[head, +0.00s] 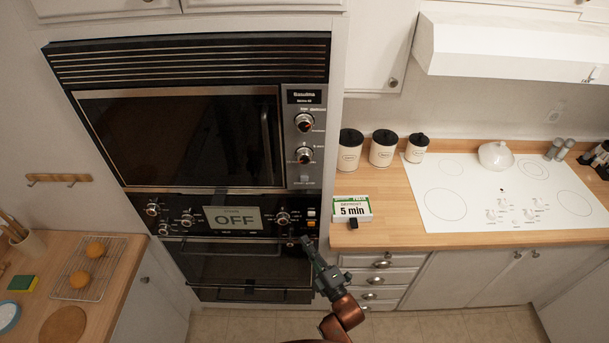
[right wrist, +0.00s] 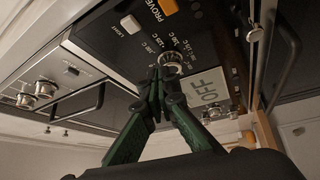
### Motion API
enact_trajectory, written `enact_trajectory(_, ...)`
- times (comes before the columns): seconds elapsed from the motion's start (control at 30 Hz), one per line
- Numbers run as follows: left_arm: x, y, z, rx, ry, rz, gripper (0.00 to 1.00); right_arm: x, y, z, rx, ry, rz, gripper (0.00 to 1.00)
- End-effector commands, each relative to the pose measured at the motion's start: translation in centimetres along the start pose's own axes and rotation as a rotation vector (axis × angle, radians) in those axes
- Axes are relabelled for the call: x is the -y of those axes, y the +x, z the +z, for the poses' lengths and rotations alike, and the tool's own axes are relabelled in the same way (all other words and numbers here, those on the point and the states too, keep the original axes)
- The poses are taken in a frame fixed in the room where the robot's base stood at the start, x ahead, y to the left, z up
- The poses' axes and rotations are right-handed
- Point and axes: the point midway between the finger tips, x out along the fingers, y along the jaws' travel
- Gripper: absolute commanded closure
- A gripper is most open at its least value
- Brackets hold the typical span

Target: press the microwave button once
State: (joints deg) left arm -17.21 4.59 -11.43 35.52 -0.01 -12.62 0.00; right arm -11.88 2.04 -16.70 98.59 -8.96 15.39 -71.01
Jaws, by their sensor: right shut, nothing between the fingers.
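The microwave (head: 190,140) is the upper wall unit, with a dark door and a silver strip on its right. The strip carries two knobs and a small button (head: 305,179) below them. In the right wrist view, seen upside down, the silver strip is at the left with what looks like the same button (right wrist: 72,71). My right gripper (head: 304,241) is shut and empty in front of the oven panel, lower than the microwave button. In the right wrist view its fingertips (right wrist: 158,75) overlap the edge of an oven knob (right wrist: 172,62); contact cannot be told. My left gripper is not in view.
The oven panel below has an OFF display (head: 235,220), several knobs, a white button (head: 311,212) and an orange button (head: 311,223). A "5 min" box (head: 351,208) stands on the right counter. A wire rack (head: 84,275) is on the left counter. The microwave handle (head: 267,140) sticks out.

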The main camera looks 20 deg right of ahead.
Motion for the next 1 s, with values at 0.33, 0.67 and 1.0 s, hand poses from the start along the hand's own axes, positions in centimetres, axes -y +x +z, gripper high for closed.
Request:
enact_trajectory(0.33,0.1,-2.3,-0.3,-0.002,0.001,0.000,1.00,-16.9,1.8,-5.0,-0.057,-0.249,0.307,1.00)
enact_trajectory(0.67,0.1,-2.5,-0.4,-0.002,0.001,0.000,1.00,-19.2,1.6,-5.7,-0.059,-0.290,0.356,1.00)
enact_trajectory(1.0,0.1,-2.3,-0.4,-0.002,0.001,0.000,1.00,-19.1,2.2,-5.3,-0.060,-0.289,0.356,1.00)
